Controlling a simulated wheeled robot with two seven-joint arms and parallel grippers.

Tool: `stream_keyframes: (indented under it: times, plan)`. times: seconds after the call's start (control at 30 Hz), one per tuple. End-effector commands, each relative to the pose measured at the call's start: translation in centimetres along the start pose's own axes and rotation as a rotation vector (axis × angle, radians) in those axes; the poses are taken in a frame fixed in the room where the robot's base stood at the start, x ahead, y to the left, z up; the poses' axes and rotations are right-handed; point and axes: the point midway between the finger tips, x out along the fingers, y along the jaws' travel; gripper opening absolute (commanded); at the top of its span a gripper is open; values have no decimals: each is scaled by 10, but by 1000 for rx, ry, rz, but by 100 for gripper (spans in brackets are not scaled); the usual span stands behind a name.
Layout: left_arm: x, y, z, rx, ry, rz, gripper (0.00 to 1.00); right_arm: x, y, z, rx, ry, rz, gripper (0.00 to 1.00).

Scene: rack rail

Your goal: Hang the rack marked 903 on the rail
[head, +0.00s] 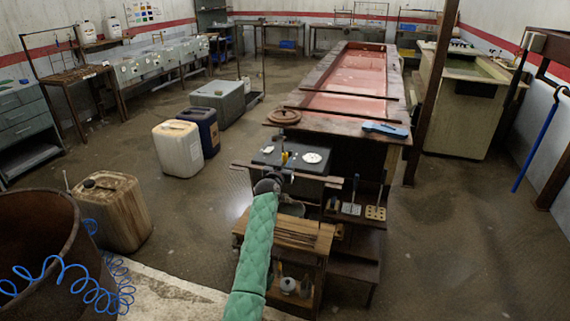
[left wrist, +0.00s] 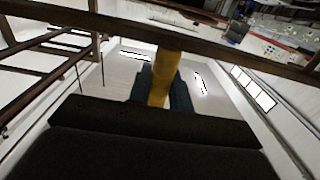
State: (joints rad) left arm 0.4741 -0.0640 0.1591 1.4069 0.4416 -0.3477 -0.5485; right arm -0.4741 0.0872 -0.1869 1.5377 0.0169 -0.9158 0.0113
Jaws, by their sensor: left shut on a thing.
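My left gripper (head: 274,178) is at the end of the green-sleeved arm, near the middle of the head view. It is shut on a yellow upright piece (left wrist: 158,78), which shows between its dark fingers in the left wrist view. A long brown bar (left wrist: 90,18) crosses at the top of that piece; a brown bar (head: 325,180) also shows beside the gripper in the head view. The held thing may be the rack, but I cannot read 903 anywhere. The arm hides part of it. I cannot tell for sure which bar is the rail. My right gripper is not in view.
A dark plate (head: 268,151) with a white disc lies just beyond the gripper. A wooden stand (head: 317,268) is below. A long tank (head: 345,105) with a reddish inside runs behind it. Canisters (head: 177,148) stand on the left. The floor at right is clear.

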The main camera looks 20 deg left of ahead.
Motion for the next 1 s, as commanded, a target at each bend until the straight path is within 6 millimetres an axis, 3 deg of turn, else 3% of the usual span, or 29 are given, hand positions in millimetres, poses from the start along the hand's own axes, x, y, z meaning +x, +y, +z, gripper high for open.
stream_keyframes:
  times: [0.37, 1.0]
  plan:
    - [0, 0, -2, 0, 1, 0, 0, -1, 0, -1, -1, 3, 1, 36]
    - [0, 0, -26, 1, 2, 0, 0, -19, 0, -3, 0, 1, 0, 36]
